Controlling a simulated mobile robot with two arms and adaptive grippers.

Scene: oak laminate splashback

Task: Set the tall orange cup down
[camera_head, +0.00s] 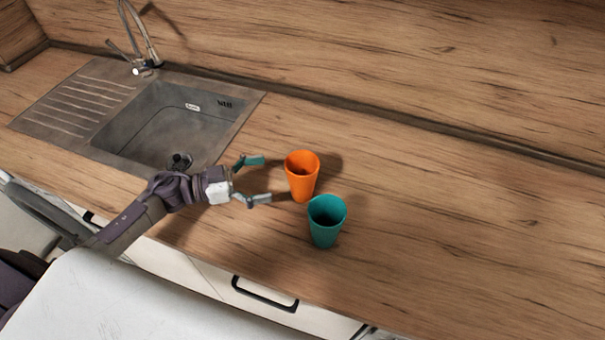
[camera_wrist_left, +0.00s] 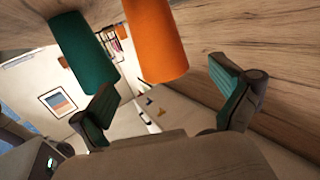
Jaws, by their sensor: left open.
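The tall orange cup (camera_head: 302,176) stands upright on the wooden counter. My left gripper (camera_head: 262,180) is open just to the left of it, with its fingers apart and pointing toward the cup. In the left wrist view the orange cup (camera_wrist_left: 156,45) shows beyond the gap between the open fingertips (camera_wrist_left: 165,95), and nothing is held. A teal cup (camera_head: 326,222) stands upright in front of the orange cup and slightly to its right, very close to it. It also shows in the left wrist view (camera_wrist_left: 84,52). My right gripper is not in view.
A metal sink (camera_head: 160,120) with a ribbed drainer and a tap (camera_head: 142,50) lies to the left on the counter (camera_head: 440,220). The counter's right side is clear. A wooden splashback (camera_head: 380,60) runs behind. A drawer handle (camera_head: 264,294) is below the front edge.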

